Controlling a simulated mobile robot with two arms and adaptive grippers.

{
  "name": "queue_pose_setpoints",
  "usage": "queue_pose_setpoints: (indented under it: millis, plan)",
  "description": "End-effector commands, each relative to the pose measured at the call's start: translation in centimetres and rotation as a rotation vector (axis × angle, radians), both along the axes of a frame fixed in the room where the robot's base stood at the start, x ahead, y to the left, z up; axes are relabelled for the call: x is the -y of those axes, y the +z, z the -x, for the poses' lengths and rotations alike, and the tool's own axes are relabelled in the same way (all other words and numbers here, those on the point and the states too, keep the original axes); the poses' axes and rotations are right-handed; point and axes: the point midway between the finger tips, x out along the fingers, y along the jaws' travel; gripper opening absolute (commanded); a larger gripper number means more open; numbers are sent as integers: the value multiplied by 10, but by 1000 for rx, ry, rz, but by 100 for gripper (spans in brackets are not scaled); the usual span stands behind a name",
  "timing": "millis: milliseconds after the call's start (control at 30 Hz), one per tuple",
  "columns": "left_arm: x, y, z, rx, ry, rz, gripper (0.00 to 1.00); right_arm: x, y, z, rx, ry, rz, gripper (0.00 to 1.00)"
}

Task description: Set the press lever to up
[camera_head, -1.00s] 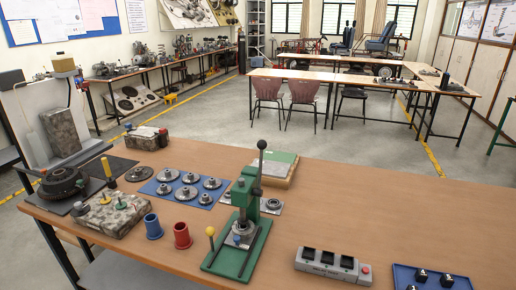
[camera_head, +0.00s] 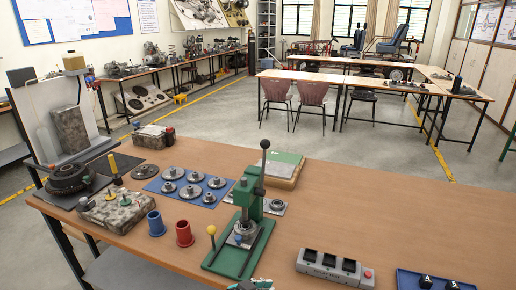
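The green press (camera_head: 247,207) stands on its green base near the front middle of the brown bench. A dark lever (camera_head: 262,172) with a black ball knob stands nearly upright at the right side of its column. A small teal and pale piece, seemingly part of one of my arms, shows at the bottom edge below the press. I cannot tell which arm it is. No gripper fingers are clearly visible, and nothing touches the press.
Left of the press stand a red cup (camera_head: 184,233) and a blue cup (camera_head: 155,223). Behind them is a blue mat (camera_head: 151,186) with several metal discs. A grey block with slots (camera_head: 335,267) and a dark blue tray (camera_head: 405,281) lie to the right. The bench's right rear is clear.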

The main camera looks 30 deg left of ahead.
Motion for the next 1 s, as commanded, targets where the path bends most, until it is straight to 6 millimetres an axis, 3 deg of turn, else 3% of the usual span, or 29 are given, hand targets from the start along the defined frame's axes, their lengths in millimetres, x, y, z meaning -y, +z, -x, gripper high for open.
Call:
queue_pose_setpoints:
  millis: [33, 100, 200, 300, 400, 500, 667, 1000]
  plan:
    - [-15, 29, -23, 115, 11, 12, 0, 1, 0, 0, 0, 0, 1, 55]
    - [-36, 70, -50, 276, 32, 37, 0, 1, 0, -1, 1, 1, 2, 55]
    - [-74, 132, -79, 510, 81, 69, 0, 2, 0, -1, 2, 1, 3, 55]
    - [-114, 188, -94, 720, 142, 98, 0, 2, -1, -2, 3, 1, 3, 55]
    - [-144, 227, -96, 868, 193, 116, 0, 3, -1, -2, 3, 1, 3, 55]
    - [-161, 247, -95, 946, 225, 126, 0, 3, 0, -2, 3, 1, 3, 55]
    - [-167, 260, -104, 973, 235, 129, 0, 2, 5, -2, 3, 0, 2, 55]
    - [-172, 288, -166, 972, 233, 128, 0, 2, 28, -2, 4, 0, 2, 55]
